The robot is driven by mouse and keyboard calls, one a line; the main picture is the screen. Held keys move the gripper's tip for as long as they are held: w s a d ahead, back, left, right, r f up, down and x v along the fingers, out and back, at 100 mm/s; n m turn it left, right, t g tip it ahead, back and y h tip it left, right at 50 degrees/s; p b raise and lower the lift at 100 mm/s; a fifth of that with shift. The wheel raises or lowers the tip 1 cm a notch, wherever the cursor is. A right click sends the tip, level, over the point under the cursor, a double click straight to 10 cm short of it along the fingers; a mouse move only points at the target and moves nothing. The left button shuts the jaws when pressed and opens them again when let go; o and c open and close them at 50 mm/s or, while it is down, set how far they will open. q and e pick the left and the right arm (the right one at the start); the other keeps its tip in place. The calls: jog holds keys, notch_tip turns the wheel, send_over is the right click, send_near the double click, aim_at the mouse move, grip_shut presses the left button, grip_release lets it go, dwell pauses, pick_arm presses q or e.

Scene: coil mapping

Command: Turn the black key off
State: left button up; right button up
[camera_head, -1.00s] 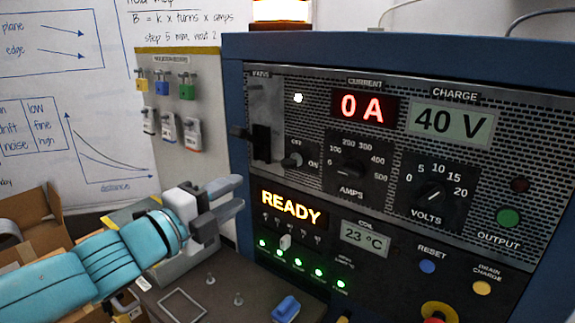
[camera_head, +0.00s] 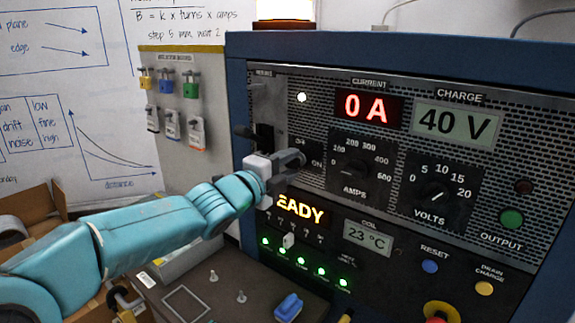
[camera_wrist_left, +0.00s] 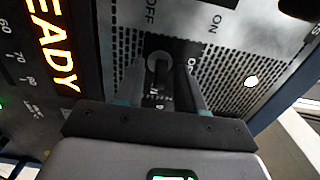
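The black key is hidden behind my left gripper (camera_head: 292,160) in the head view, with part of the ON label (camera_head: 316,164) showing beside the fingers. In the left wrist view, a dark rounded shape that looks like the key (camera_wrist_left: 160,72) shows between the two fingers of my left gripper (camera_wrist_left: 160,85). The fingers are apart, one on each side of it; I cannot tell if they touch it. OFF and ON labels show above it there. The key's exact turn is unclear. My right gripper is not in view.
The panel has a red 0 A display (camera_head: 366,106), an AMPS knob (camera_head: 357,165), a VOLTS knob (camera_head: 435,196) and a lit READY sign (camera_head: 302,212), partly covered by my gripper. A blue object (camera_head: 288,307) lies on the bench below.

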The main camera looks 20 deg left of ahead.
pick_arm(q)
grip_shut()
jog(key=shift+n, duration=0.3)
jog(key=n+p, duration=0.1)
jog(key=n, duration=0.2)
jog(key=shift+r+n, duration=0.1)
jog(key=shift+n, duration=0.3)
jog(key=n+p, duration=0.1)
jog(key=n, duration=0.3)
jog(key=shift+n+p, duration=0.3)
jog(key=shift+p, duration=0.1)
jog(key=n+p, duration=0.1)
jog(key=n, duration=0.3)
jog(key=shift+p, duration=0.3)
jog(key=shift+n+p, duration=0.65)
jog(key=shift+n, duration=1.75)
